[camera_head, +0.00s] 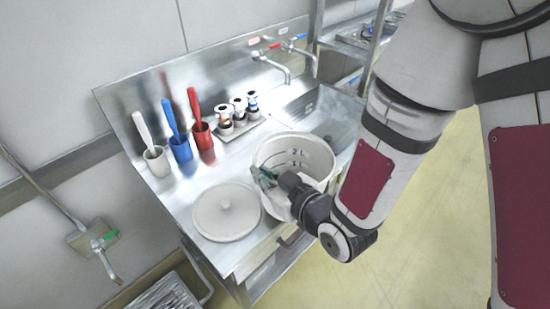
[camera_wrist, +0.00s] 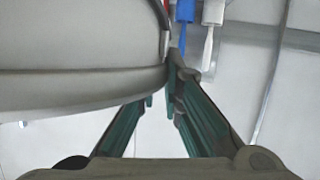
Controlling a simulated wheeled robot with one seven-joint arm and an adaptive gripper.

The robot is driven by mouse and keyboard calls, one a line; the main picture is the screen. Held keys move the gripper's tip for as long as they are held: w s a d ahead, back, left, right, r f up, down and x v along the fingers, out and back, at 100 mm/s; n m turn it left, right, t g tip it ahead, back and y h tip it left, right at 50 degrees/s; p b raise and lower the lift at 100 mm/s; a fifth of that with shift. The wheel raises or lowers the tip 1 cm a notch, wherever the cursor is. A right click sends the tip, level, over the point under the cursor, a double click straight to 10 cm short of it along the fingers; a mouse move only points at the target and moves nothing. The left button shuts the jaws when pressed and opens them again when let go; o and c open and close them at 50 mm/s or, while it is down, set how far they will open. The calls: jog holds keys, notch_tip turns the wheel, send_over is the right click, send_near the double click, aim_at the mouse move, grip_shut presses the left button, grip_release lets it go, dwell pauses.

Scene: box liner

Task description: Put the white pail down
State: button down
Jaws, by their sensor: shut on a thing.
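The white pail (camera_head: 312,160) is open-topped, roughly upright, and shows dark marks on its inner wall. It is at the front of the steel counter (camera_head: 183,198), between the round lid and the sink; I cannot tell whether its base touches the counter. My gripper (camera_head: 264,178) is shut on the pail's near left side. In the wrist view, the pail (camera_wrist: 75,50) fills the upper left, and my green-padded fingers (camera_wrist: 168,85) meet at its edge. The pail's base and part of its front are hidden by my gripper and wrist.
A round lid (camera_head: 226,216) with a knob lies left of the pail. White (camera_head: 155,162), blue (camera_head: 180,150) and red (camera_head: 201,137) cups with handled tools stand at the back, beside a bottle rack (camera_head: 240,129). A sink (camera_head: 325,110) and taps (camera_head: 285,70) are behind the pail.

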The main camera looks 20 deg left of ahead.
aim_at(258, 154)
jog(key=w+a+b, duration=0.1)
jog(key=w, duration=0.1)
jog(key=w+a+b, duration=0.1)
jog(key=b, duration=0.1)
jog(key=w+b, duration=0.2)
jog(key=shift+w+a+f, duration=0.35)
jog(key=shift+a, duration=0.05)
jog(key=shift+w+a+f+p, duration=0.3)
jog(key=shift+w+a+f, duration=0.45)
jog(key=shift+w, duration=0.75)
jog(key=shift+w+a+f+p, duration=0.35)
jog(key=shift+w+a+f, duration=0.35)
jog(key=shift+w, duration=0.75)
jog(key=shift+w+a+f+p, duration=0.3)
jog(key=shift+w+a+f, duration=0.4)
jog(key=shift+w, duration=0.8)
jog(key=shift+f, duration=0.15)
jog(key=c, duration=1.8)
grip_release()
jog(key=shift+o, duration=0.4)
